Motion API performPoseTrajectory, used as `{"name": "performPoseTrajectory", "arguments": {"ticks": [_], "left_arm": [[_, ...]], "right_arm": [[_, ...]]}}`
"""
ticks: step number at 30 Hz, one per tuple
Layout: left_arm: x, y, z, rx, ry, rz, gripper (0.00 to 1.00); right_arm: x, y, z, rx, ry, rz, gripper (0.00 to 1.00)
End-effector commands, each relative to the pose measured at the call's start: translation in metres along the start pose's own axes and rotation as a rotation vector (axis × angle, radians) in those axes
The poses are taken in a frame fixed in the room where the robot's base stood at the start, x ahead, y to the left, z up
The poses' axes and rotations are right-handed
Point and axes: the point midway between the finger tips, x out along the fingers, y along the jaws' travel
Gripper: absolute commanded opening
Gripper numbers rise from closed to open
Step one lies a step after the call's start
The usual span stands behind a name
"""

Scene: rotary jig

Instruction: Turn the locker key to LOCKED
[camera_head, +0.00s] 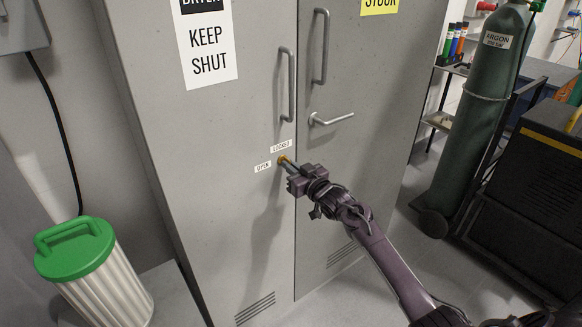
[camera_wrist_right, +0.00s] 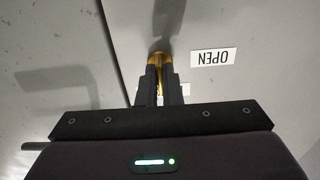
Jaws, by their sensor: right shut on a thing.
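The locker key (camera_head: 283,159) is a small brass-coloured piece at the lock on the grey locker's left door. It also shows in the right wrist view (camera_wrist_right: 157,60), between my fingertips. The OPEN label (camera_head: 263,167) is left of the key and the LOCKED label (camera_head: 281,146) is just above it. The OPEN label appears upside down in the right wrist view (camera_wrist_right: 213,57). My right gripper (camera_head: 288,164) is shut on the key, coming from the lower right. The fingers hide much of the key, so its exact angle is hard to tell. My left gripper is not in view.
Two upright handles (camera_head: 291,85) and a lever handle (camera_head: 331,118) stick out above the lock. A green-lidded bin (camera_head: 75,248) stands at the lower left. A green argon cylinder (camera_head: 478,125) on a cart stands at the right.

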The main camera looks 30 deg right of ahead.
Motion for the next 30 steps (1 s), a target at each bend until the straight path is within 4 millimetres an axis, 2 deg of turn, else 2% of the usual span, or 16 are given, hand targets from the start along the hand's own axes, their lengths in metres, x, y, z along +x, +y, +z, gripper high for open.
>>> {"name": "performPoseTrajectory", "arguments": {"ticks": [1,5,16,30], "left_arm": [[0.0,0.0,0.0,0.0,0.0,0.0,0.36],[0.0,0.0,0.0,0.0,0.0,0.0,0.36],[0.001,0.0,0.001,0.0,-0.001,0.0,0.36],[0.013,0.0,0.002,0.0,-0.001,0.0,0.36]], "right_arm": [[0.0,0.0,0.001,0.002,-0.002,0.0,0.09],[0.0,0.0,0.001,0.001,-0.002,0.0,0.26],[-0.005,0.0,0.001,-0.001,-0.001,0.0,0.27],[-0.07,0.0,0.003,-0.001,-0.003,0.0,0.27]]}}
